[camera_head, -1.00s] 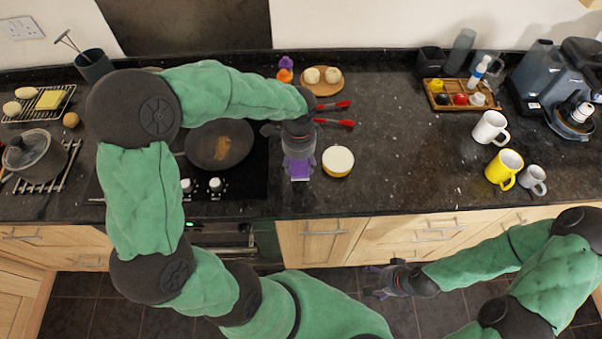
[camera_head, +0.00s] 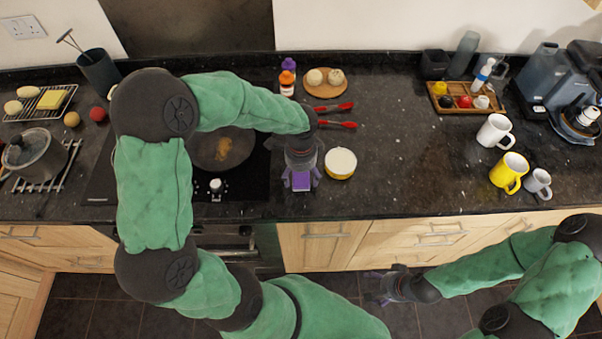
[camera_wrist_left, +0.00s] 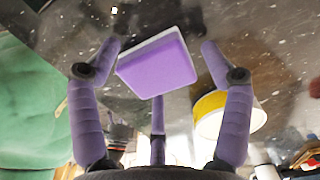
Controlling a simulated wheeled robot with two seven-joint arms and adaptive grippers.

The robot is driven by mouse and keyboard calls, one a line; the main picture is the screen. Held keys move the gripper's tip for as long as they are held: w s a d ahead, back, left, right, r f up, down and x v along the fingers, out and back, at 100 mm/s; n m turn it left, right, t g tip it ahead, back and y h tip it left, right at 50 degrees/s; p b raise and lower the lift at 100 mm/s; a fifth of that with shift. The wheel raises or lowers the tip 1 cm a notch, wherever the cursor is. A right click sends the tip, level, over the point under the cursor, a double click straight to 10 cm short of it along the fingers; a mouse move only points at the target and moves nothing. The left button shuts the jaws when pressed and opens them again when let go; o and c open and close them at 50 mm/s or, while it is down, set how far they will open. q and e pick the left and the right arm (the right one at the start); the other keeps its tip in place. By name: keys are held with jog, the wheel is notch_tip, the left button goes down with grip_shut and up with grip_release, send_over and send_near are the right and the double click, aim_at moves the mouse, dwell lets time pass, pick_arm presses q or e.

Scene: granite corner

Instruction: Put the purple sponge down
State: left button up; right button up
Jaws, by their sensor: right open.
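The purple sponge (camera_head: 301,181), with a pale layer on one side, is at the counter's front part, just below my left gripper (camera_head: 301,184). In the left wrist view the sponge (camera_wrist_left: 157,66) lies between the spread fingers of my left gripper (camera_wrist_left: 160,62), with a gap visible at the right finger. The left gripper looks open around it. The sponge appears to rest on the counter (camera_head: 400,180). My right gripper (camera_head: 375,288) is open and empty, low in front of the cabinets.
A yellow-and-white round tub (camera_head: 340,163) stands just right of the sponge. Red-handled utensils (camera_head: 335,125) lie behind it. A pan (camera_head: 222,150) sits on the hob to the left. Mugs (camera_head: 509,170) stand at the right. The counter's middle right is clear.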

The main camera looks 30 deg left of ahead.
aim_at(301, 176)
pick_arm(q)
jog(key=shift+r, duration=0.3)
notch_tip(301, 176, up, 12)
jog(key=p, duration=0.3)
jog(key=shift+f, duration=0.15)
dwell(2.5)
